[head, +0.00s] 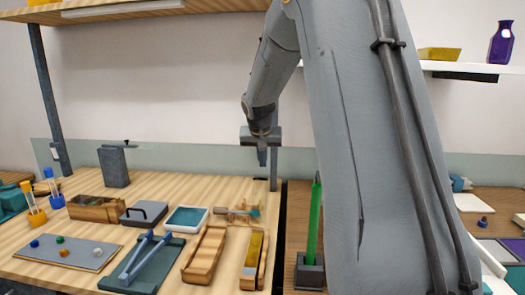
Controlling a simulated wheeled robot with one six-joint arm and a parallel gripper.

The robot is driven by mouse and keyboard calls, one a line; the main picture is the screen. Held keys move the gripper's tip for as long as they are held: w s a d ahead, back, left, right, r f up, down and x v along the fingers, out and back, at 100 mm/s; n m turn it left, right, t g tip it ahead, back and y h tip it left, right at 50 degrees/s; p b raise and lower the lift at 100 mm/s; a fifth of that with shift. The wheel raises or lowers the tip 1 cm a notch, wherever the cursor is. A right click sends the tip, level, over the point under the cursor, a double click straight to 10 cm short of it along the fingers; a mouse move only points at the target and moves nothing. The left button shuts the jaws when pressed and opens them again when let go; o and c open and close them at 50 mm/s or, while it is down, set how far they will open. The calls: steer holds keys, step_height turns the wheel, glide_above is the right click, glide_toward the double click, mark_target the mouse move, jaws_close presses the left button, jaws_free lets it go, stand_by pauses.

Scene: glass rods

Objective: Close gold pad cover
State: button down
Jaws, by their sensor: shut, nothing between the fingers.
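A gold pad (256,246) lies in a narrow wooden case (247,284) at the front right of the light wooden table. Its gold top is uncovered. A hollow wooden piece (205,254) of similar length lies just left of the case; I cannot tell whether it is the cover or is joined to the case. My gripper (262,157) is shut and empty. It points down over the back of the table, well above and behind the gold pad, touching nothing that I can see.
A stand with a green rod (313,225) is right of the case, beside my arm. A small wooden clamp-like item (238,213), teal-topped dish (187,218) and green board (143,264) are close by. My arm hides much of the right side.

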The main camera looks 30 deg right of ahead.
steer(key=shift+s+a+f+p, duration=0.4)
steer(key=shift+s+f, duration=0.25)
steer(key=shift+s+a+f+p, duration=0.35)
steer(key=shift+s+f+p, duration=0.05)
steer(key=shift+s+f, duration=0.25)
steer(key=shift+b, duration=0.4)
